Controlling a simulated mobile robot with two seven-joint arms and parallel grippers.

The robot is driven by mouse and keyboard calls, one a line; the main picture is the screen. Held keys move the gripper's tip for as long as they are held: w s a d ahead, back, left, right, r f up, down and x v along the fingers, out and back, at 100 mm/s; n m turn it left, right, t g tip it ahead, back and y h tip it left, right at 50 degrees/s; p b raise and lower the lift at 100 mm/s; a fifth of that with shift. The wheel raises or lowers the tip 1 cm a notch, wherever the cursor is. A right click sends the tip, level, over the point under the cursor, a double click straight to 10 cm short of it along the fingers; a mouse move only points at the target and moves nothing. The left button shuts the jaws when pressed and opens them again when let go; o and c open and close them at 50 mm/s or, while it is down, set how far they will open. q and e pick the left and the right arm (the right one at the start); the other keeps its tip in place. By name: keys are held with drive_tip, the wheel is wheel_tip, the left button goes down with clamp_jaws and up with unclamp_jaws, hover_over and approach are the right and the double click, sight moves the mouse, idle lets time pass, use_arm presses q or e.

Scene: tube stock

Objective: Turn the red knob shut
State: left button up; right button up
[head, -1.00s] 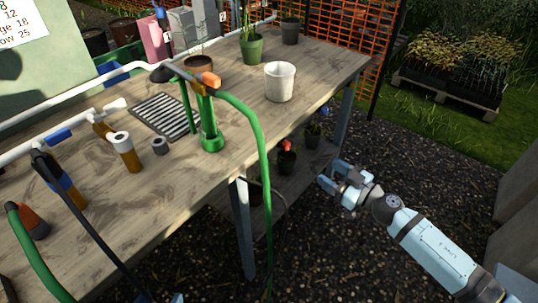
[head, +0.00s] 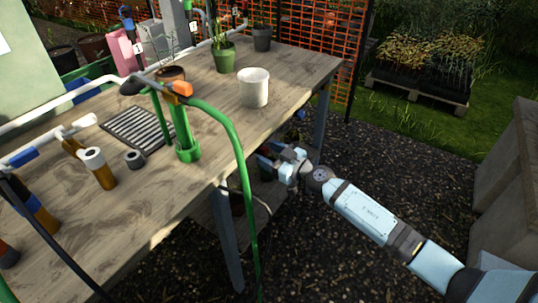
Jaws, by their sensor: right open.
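I cannot make out a clearly red knob now. An orange-red piece (head: 181,88) sits on top of the green upright fitting (head: 186,148) on the table, where the green hose (head: 236,135) starts. My right gripper (head: 266,156) is open, with nothing seen between its fingers. It is at the table's right edge, slightly below the top, in front of the space under the table. It covers the place where a small red item showed under the table earlier. My left gripper is not in view.
The wooden table (head: 215,95) carries a white pot (head: 254,87), a green plant pot (head: 224,58), a striped tray (head: 139,128) and a brown-and-white cylinder (head: 98,168). A table leg (head: 228,235) and the hanging hose are left of my right gripper.

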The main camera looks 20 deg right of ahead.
drive_tip(key=shift+w+a, duration=0.15)
drive_tip(key=shift+c, duration=0.2)
drive_tip(key=c, duration=0.9)
